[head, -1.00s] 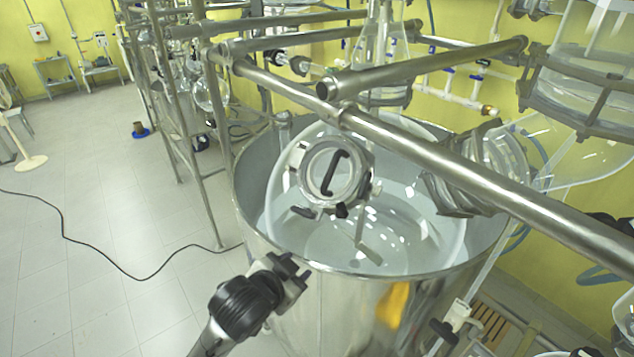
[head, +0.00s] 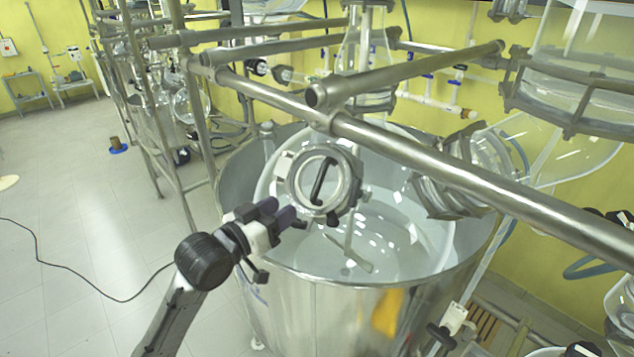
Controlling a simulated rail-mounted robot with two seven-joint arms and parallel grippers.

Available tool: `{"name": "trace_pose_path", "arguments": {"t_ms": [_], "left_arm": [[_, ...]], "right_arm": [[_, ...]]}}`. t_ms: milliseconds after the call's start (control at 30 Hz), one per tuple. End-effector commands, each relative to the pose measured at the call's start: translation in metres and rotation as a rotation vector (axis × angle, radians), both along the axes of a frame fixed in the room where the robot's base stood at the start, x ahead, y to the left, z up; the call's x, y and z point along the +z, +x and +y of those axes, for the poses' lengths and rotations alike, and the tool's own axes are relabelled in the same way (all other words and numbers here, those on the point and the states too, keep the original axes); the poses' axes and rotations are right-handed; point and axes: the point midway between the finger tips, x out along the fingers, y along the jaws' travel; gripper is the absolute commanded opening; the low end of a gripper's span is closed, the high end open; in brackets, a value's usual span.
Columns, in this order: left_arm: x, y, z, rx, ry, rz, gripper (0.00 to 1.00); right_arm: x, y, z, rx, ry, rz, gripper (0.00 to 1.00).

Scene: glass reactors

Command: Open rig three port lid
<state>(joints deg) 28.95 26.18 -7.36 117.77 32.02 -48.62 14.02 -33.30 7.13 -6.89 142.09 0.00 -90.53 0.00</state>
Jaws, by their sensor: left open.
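The port lid (head: 341,181) is a round clear disc with a black handle, set in a grey clamp ring (head: 293,182) on the glass reactor vessel (head: 415,240). Small clamp knobs show around the ring's lower edge. The lid appears seated in the ring. My left gripper (head: 282,212) is in front of the metal tank's near left rim, just below and left of the lid. Its dark fingers point toward the ring, and it is open and empty. Whether a finger touches the ring I cannot tell. My right gripper is not in view.
The steel tank (head: 300,315) surrounds the vessel. Upright frame poles (head: 196,130) stand to the left. The floor at left is mostly clear, with a black cable.

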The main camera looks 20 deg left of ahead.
Motion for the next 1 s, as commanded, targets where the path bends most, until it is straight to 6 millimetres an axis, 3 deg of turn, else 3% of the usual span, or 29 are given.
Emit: {"name": "trace_pose_path", "arguments": {"t_ms": [500, 733, 1000], "left_arm": [[0.003, 0.087, -0.032, 0.001, 0.002, 0.003, 0.43], [0.001, 0.108, -0.040, 0.000, 0.003, 0.001, 0.43], [0.000, 0.116, -0.043, 0.000, 0.003, 0.001, 0.43]], "right_arm": [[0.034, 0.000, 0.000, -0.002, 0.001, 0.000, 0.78], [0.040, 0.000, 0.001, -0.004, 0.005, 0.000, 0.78], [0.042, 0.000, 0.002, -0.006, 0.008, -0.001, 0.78]]}}
